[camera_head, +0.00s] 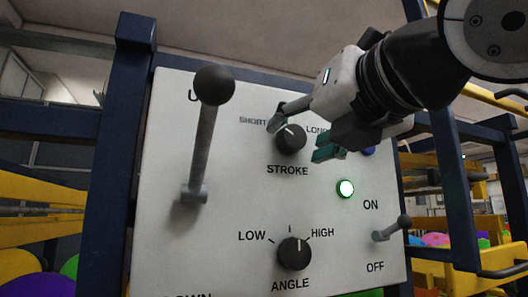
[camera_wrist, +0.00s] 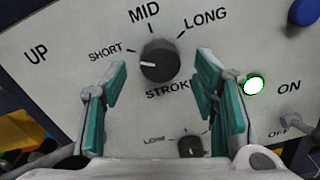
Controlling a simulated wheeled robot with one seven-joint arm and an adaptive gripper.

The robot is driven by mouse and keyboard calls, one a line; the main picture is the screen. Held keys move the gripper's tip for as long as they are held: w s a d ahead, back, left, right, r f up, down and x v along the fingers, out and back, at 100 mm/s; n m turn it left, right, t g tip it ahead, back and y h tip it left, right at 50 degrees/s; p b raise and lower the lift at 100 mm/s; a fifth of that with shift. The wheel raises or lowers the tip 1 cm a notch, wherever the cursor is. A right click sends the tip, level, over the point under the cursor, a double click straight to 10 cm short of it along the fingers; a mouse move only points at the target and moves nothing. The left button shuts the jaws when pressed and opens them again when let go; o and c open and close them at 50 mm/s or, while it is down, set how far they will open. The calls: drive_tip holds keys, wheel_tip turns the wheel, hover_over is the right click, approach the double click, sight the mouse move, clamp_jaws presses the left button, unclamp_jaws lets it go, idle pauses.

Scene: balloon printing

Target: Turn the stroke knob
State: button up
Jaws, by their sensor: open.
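The stroke knob (camera_head: 291,138) is a black round dial on the white control panel, above the word STROKE. In the wrist view the stroke knob (camera_wrist: 160,61) has its white mark toward SHORT. My gripper (camera_head: 300,137) is open in front of the panel, its teal finger pads on either side of the knob in the picture. In the wrist view the open gripper (camera_wrist: 161,105) has its fingertips left and right of the knob. I see no contact, and the remaining depth to the knob is hard to judge.
A long lever with a black ball (camera_head: 214,85) juts out at the panel's left. Below are the angle knob (camera_head: 294,254) and a small ON/OFF lever (camera_head: 393,229). A lit green button (camera_head: 345,189) and a blue button (camera_wrist: 304,12) lie right of the stroke knob.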

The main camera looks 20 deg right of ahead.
drive_tip(key=shift+w, duration=0.9)
drive_tip(key=c, duration=1.2)
drive_tip(key=shift+o, duration=0.2)
